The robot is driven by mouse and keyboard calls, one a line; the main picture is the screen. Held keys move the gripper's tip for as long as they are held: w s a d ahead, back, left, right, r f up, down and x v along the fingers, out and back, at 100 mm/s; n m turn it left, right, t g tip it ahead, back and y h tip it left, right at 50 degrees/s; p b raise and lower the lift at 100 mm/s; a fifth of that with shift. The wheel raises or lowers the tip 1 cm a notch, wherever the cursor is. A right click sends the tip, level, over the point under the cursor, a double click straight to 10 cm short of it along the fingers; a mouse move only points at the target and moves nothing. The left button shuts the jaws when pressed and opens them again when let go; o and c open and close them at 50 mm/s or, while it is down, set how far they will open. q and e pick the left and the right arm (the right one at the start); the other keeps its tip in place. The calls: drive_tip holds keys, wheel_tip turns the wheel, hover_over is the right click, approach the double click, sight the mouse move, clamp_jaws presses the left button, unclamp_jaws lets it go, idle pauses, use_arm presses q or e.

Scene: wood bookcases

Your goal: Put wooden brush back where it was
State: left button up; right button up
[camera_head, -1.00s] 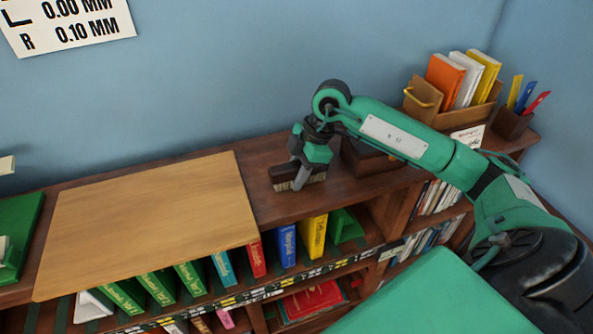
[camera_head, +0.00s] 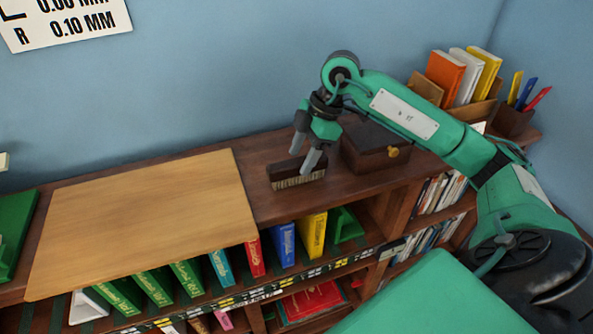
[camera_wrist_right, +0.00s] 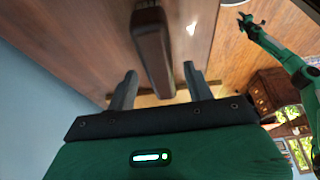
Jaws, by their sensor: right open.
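The wooden brush (camera_head: 285,176) stands bristles down on the dark bookcase top, just right of the light wood board. It has a dark brown back and pale bristles. My right gripper (camera_head: 304,158) is open above the brush, its fingers pointing down. In the right wrist view the brush back (camera_wrist_right: 153,50) shows just ahead of my two spread fingers (camera_wrist_right: 157,88), roughly in line with the gap between them. Nothing is held.
A dark wooden box (camera_head: 372,150) with a round knob stands right of the brush. Behind it are a book holder (camera_head: 424,88) and a pen cup (camera_head: 512,121). The light board (camera_head: 145,215) covers the top to the left. Books fill the shelf below.

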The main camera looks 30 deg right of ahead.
drive_tip(key=b+v, duration=0.1)
drive_tip(key=v, duration=0.6)
drive_tip(key=shift+d+r, duration=0.1)
drive_tip(key=shift+r, duration=0.05)
idle(0.4)
